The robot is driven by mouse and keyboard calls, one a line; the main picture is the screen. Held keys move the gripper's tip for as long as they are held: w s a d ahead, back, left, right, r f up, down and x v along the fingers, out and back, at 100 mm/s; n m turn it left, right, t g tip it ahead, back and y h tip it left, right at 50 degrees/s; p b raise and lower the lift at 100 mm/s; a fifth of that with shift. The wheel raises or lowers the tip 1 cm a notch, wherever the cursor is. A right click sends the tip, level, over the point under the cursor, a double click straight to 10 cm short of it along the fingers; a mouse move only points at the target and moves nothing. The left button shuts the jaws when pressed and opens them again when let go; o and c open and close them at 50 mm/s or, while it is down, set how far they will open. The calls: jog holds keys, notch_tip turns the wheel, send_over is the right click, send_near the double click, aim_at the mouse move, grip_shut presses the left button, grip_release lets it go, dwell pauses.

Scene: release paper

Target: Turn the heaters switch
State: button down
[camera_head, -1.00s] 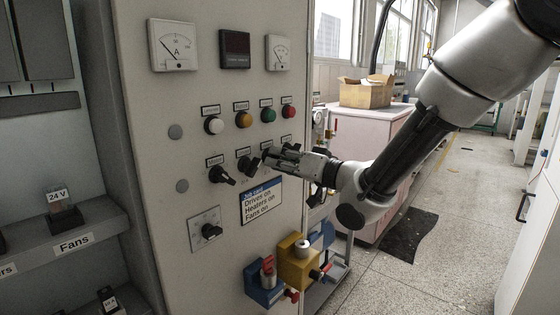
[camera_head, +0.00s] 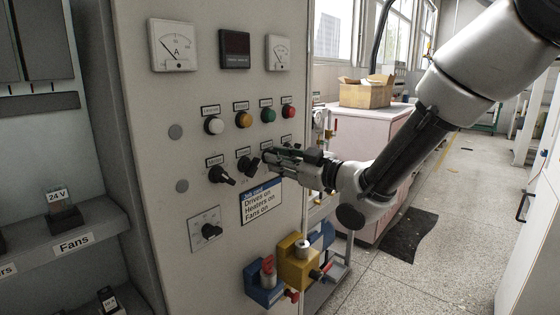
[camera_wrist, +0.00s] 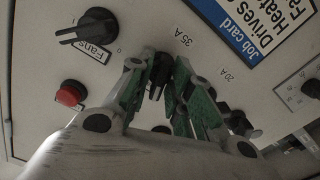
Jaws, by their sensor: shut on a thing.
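My gripper (camera_head: 268,156) is at the panel's row of black rotary switches, with its fingers closed around the third switch from the left. In the wrist view my gripper (camera_wrist: 160,75) has its green-sided fingers on both sides of this black switch knob (camera_wrist: 156,88). It sits between the switch labelled Fans (camera_wrist: 88,32) and another black switch (camera_wrist: 238,122), matching the heaters switch's place; its own label is hidden. In the head view, the two switches to its left, the first (camera_head: 221,175) and second (camera_head: 246,164), are visible.
White (camera_head: 214,125), amber (camera_head: 243,119), green (camera_head: 268,115) and red (camera_head: 288,111) indicators sit above the switches. A job card (camera_head: 261,202) is below them. Blue (camera_head: 265,287) and yellow (camera_head: 297,265) blocks stand out lower down. Open floor lies to the right.

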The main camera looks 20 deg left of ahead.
jog(key=n, duration=0.4)
jog(key=shift+f+n, duration=0.1)
jog(key=shift+n, duration=0.3)
dwell(0.4)
jog(key=c, duration=1.5)
grip_release()
jog(key=shift+d, duration=0.1)
jog(key=v, duration=0.7)
jog(key=shift+d, duration=0.2)
